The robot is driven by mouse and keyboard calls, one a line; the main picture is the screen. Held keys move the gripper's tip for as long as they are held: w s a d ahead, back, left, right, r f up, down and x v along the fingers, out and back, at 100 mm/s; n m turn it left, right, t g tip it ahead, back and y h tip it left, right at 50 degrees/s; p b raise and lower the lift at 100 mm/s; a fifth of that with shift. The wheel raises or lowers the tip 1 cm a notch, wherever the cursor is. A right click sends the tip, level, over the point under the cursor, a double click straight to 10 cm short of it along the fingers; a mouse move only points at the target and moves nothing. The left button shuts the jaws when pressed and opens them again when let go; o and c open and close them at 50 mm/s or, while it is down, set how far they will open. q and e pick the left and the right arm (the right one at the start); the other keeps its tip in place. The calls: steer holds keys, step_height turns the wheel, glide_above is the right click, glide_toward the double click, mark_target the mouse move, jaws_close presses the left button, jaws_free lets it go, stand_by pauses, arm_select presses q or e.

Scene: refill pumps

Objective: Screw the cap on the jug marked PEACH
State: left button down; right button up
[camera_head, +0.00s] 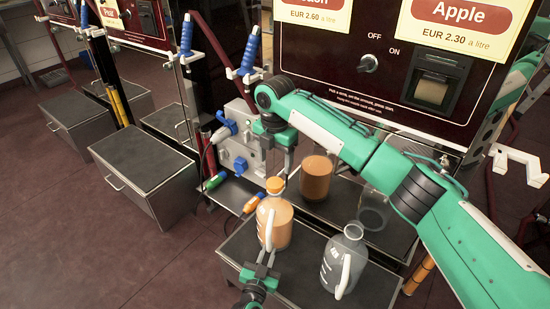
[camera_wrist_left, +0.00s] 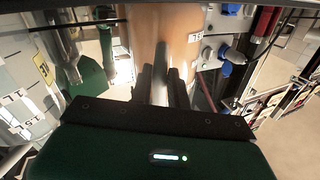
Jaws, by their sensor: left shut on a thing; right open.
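A jug of orange liquid (camera_head: 281,228) stands upright on the dark shelf in the head view. An orange cap (camera_head: 275,185) sits on its neck; I cannot tell how tight it is. My left gripper (camera_head: 264,262) is shut on the jug's white handle, low at the near side. In the left wrist view its fingers (camera_wrist_left: 160,88) close on the handle in front of the orange jug wall (camera_wrist_left: 160,30). My right gripper (camera_head: 285,160) is open, above and a little beyond the cap, apart from it. No PEACH marking is readable on the jug.
An empty clear jug (camera_head: 344,257) with a white handle stands at the right. Another orange-filled container (camera_head: 316,177) and a clear one (camera_head: 374,211) are behind, partly beneath my right arm. A grey valve box (camera_head: 240,140) and an orange nozzle (camera_head: 254,202) are close by.

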mark_target(275, 183)
steer(key=shift+f, duration=0.1)
arm_select(q)
steer(key=shift+a, duration=0.1)
arm_select(e)
steer(key=shift+f, duration=3.95)
